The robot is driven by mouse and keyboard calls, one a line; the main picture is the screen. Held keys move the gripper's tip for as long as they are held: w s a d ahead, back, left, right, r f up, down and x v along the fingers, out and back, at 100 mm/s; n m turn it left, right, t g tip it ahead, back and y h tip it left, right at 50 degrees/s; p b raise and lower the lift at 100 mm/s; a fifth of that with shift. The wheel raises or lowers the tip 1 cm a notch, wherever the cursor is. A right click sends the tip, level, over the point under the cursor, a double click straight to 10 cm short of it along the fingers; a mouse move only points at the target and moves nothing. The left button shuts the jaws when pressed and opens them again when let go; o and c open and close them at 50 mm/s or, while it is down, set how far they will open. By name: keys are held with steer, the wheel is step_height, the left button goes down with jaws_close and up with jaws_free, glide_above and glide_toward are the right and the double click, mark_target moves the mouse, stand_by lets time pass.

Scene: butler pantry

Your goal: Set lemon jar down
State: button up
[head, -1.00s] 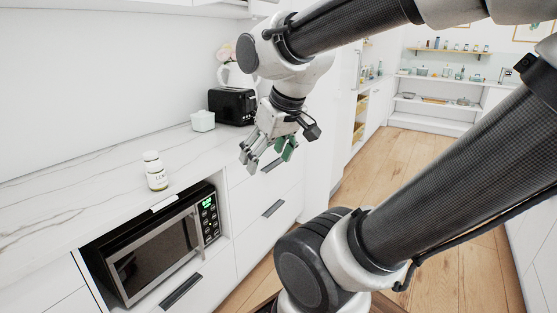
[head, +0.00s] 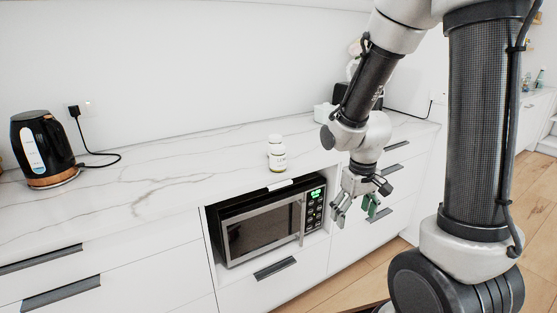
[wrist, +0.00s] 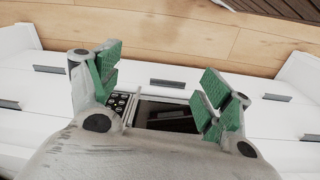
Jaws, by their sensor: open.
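The lemon jar (head: 277,157) is a small white jar with a pale label and a white lid. It stands upright on the marble counter (head: 160,195), near the front edge above the microwave. My gripper (head: 357,212) is open and empty, to the right of the jar and lower than the counter top, in front of the drawers. In the wrist view my gripper's green-padded fingers (wrist: 160,88) are spread apart with nothing between them. The jar does not show in the wrist view.
A black microwave (head: 265,228) sits in a niche below the jar. A black kettle (head: 42,148) with a cord stands at the left. A white container (head: 324,115) and a partly hidden black toaster stand behind my arm. The counter between kettle and jar is clear.

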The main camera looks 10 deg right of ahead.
steer(key=w+a+f+n+t+y, duration=0.1)
steer(key=w+a+f+t, duration=0.3)
steer(key=w+f, duration=0.75)
steer(key=n+t+y, duration=0.1)
steer(key=t+y, duration=0.4)
steer(key=t, duration=0.7)
glide_toward(278, 155)
steer(key=w, duration=0.1)
steer(key=w+f, duration=0.1)
steer(key=w, duration=0.1)
steer(key=w+f, duration=0.1)
steer(key=w, duration=0.1)
steer(key=shift+a, duration=0.1)
steer(key=x, duration=0.7)
steer(key=shift+w+a+r, duration=0.1)
steer(key=shift+w+r, duration=0.1)
steer(key=shift+r, duration=0.1)
steer(key=c, duration=1.5)
steer(key=shift+o, duration=0.2)
step_height(278, 155, up, 10)
steer(key=shift+r, duration=0.1)
